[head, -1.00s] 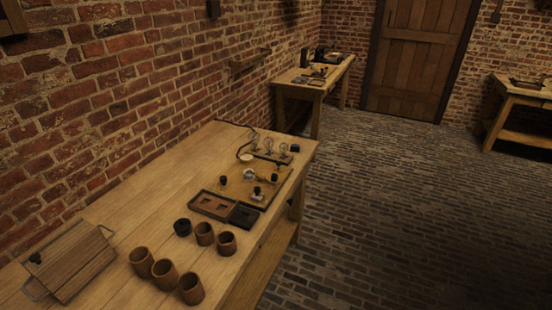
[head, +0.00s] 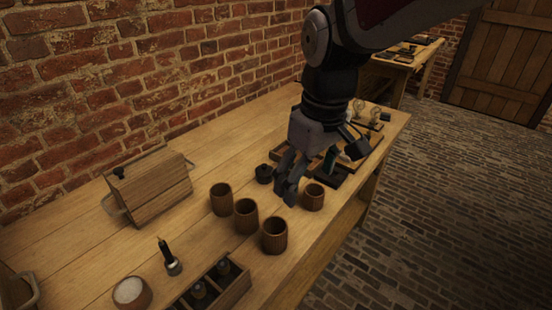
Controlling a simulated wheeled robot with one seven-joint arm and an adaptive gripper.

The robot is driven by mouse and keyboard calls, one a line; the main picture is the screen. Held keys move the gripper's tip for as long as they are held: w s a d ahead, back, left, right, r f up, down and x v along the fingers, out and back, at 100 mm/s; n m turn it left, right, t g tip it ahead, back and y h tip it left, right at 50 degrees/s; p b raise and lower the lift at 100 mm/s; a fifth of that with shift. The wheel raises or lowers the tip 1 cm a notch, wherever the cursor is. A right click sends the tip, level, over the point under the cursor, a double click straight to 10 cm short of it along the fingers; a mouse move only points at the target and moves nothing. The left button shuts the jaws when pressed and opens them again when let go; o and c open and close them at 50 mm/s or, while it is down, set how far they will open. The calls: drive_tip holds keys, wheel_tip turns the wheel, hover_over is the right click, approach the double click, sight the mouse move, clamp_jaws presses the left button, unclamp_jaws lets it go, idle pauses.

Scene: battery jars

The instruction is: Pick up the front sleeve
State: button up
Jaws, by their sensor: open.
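The sleeves look like brown, open-topped round cups standing upright on the wooden table. Three stand in a slanting row: a back one (head: 220,199), a middle one (head: 246,216) and a front one (head: 274,236). Another brown cup (head: 313,197) stands to the right, just beside my gripper (head: 305,181). My gripper is open, pointing down over the table behind and right of the front cup of the row. It hides part of the table there, and whether its fingers surround anything cannot be told.
A small dark cup (head: 264,173) stands left of my gripper. A wooden box with handles (head: 150,188) is at the back left. A brick wall runs behind.

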sight(275, 237)
drive_tip(key=w+a+f+b, duration=0.1)
drive_tip(key=a+f, duration=0.1)
drive_tip(key=f, duration=0.3)
drive_tip(key=w+a+f+n+b, duration=0.1)
drive_tip(key=a+f+b, duration=0.1)
drive_tip(key=f, duration=0.4)
drive_tip(key=w+a+f+n+g+b, duration=0.1)
drive_tip(key=w+f, duration=0.1)
drive_tip(key=f, duration=0.4)
drive_tip(key=shift+a+f+h, duration=0.2)
drive_tip(key=shift+a+h, duration=0.1)
drive_tip(key=shift+a, duration=0.1)
drive_tip(key=shift+w+a+f+b, duration=0.1)
drive_tip(key=shift+f+b, duration=0.7)
drive_tip(key=shift+f, duration=2.25)
drive_tip(key=c, duration=0.8)
